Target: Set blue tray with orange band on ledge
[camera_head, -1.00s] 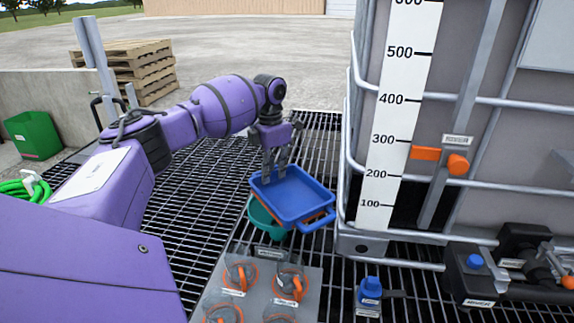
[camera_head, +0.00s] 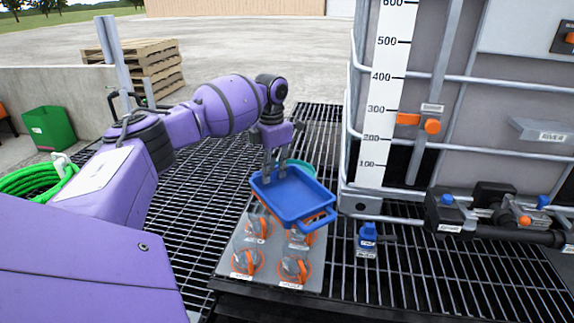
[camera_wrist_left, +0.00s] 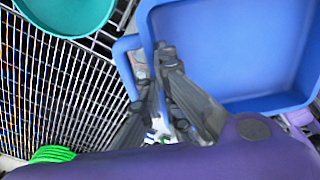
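A blue tray (camera_head: 290,194) with a loop handle and some orange showing under its rim is held in the air, tilted toward me. My left gripper (camera_head: 274,176) is shut on its far-left edge. In the left wrist view the tray (camera_wrist_left: 235,50) extends to the right of the fingers (camera_wrist_left: 166,60), which close at the tray's handle side. The orange band is mostly hidden. A light grey, labelled ledge (camera_head: 541,130) juts from the tank's side at the right. My right gripper is not in view.
A valve panel (camera_head: 235,255) with orange-ringed knobs lies below the tray. A teal bowl (camera_head: 302,166) is partly hidden behind it. The caged tank (camera_head: 430,160), pipes (camera_head: 490,215) and a blue-topped valve (camera_head: 368,236) stand right. Grating (camera_head: 440,275) is open between them.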

